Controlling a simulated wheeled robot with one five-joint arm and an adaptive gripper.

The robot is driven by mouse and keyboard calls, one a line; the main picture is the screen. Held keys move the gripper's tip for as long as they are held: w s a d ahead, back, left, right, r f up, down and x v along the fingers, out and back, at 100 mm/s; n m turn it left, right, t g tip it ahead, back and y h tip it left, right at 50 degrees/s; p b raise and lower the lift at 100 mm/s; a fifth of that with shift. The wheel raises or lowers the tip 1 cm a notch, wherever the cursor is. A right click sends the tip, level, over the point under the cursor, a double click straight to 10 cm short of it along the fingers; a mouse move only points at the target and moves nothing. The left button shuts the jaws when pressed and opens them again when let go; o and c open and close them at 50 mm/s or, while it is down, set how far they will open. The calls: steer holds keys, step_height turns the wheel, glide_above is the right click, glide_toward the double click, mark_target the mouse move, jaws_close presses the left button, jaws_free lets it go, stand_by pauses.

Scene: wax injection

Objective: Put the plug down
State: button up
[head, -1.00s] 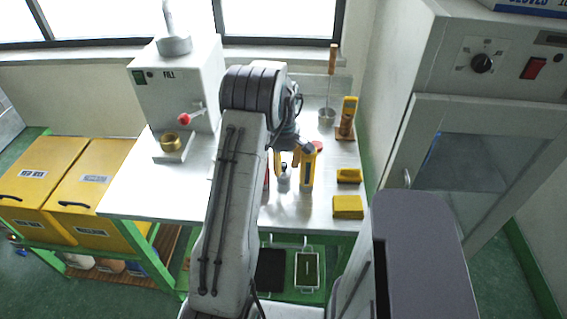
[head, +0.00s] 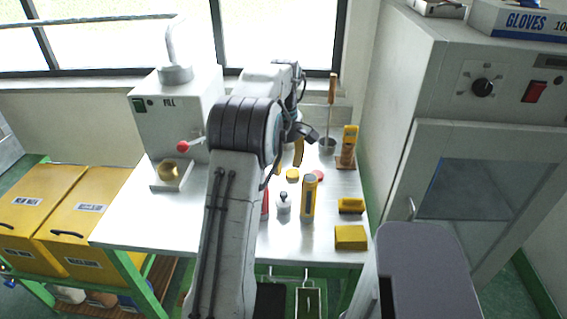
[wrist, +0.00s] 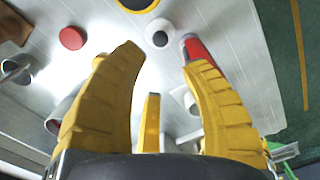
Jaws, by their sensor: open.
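My gripper (head: 297,165) is open over the back part of the steel table, with two yellow ribbed fingers (wrist: 165,85) spread wide in the wrist view. A narrow yellow shape (wrist: 151,122) shows between them; I cannot tell whether it is part of the gripper. I see nothing clasped. I cannot tell for sure which thing is the plug. A flat red disc (head: 317,175) lies on the table, also in the wrist view (wrist: 71,38). A white bottle with a dark top (head: 284,203) stands in front of the gripper, also in the wrist view (wrist: 160,38).
A yellow upright tool (head: 309,198) stands right of the bottle, a red item (wrist: 195,48) on its other side. Yellow blocks (head: 350,237) lie at the table's right. The FILL machine (head: 178,115) is at left, a cabinet (head: 470,170) at right. The table's front middle-left is bare.

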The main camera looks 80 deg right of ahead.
steer(key=shift+r, duration=0.4)
steer(key=w+a+r+n+t+h, duration=0.1)
steer(key=w+a+r, duration=0.2)
steer(key=w+a, duration=0.8)
steer(key=w+a+r+n, duration=0.1)
steer(key=w+a+r, duration=0.2)
steer(key=w+a, duration=0.85)
steer(key=w+a+t, duration=0.1)
steer(key=w+a, duration=0.4)
steer(key=a, duration=0.7)
steer(key=s+a+f, duration=0.2)
steer(key=s+a, duration=0.1)
steer(key=a, duration=0.4)
steer(key=s+a+f+n+t+y, duration=0.1)
steer(key=s+a+f, duration=0.1)
steer(key=s+a, duration=0.2)
steer(key=a, duration=0.3)
steer(key=shift+a+f+n+t, duration=0.15)
steer(key=shift+n+t, duration=0.15)
steer(key=shift+s, duration=0.1)
